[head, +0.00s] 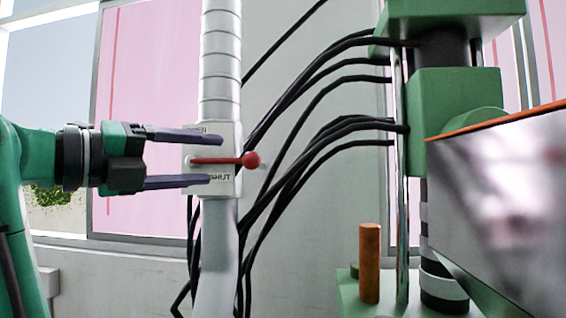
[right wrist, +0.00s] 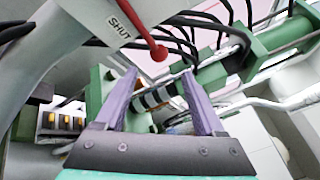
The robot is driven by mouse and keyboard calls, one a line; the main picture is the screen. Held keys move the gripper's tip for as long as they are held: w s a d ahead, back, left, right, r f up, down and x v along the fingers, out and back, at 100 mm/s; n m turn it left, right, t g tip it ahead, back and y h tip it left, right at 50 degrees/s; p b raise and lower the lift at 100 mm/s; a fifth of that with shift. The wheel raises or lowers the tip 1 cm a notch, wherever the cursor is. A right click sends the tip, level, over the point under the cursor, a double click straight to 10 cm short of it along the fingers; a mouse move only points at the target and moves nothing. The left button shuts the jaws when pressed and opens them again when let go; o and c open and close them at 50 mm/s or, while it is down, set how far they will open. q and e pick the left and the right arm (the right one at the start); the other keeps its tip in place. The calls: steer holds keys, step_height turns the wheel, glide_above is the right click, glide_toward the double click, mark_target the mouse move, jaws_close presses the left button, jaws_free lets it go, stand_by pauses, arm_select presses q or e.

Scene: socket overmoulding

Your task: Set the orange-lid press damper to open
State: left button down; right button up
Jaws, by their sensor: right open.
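The damper plate (head: 225,188) sits on a vertical grey duct (head: 220,75). It reads OPEN at the top and SHUT at the bottom. Its red lever (head: 215,160) lies level between the two labels, with the round red knob (head: 251,160) at the right. My right gripper (head: 216,158) comes in from the left, open and empty. In the head view one finger shows above the lever and one below; their depth relative to it is unclear. In the right wrist view the knob (right wrist: 159,53) appears just past the fingertips (right wrist: 159,72). My left gripper is out of view.
The green press (head: 455,110) stands at the right, with several black hoses (head: 300,120) running behind the duct. A grey box with an orange edge (head: 500,122) fills the right side. An orange-brown cylinder (head: 370,262) stands on the green base.

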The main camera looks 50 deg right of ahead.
mark_target(260, 161)
steer(key=d+p, duration=0.1)
steer(key=d, duration=0.5)
steer(key=shift+s+d+r, duration=0.1)
steer(key=shift+d, duration=0.3)
steer(key=d+p, duration=0.1)
steer(key=d, duration=0.2)
steer(key=s+d, duration=0.1)
steer(key=d, duration=0.2)
steer(key=shift+s+d+p, duration=0.15)
steer(key=shift+s+p, duration=0.05)
steer(key=shift+p, duration=0.15)
steer(key=shift+w+d, duration=0.1)
steer(key=shift+w, duration=0.1)
steer(key=shift+s, duration=0.1)
jaws_close()
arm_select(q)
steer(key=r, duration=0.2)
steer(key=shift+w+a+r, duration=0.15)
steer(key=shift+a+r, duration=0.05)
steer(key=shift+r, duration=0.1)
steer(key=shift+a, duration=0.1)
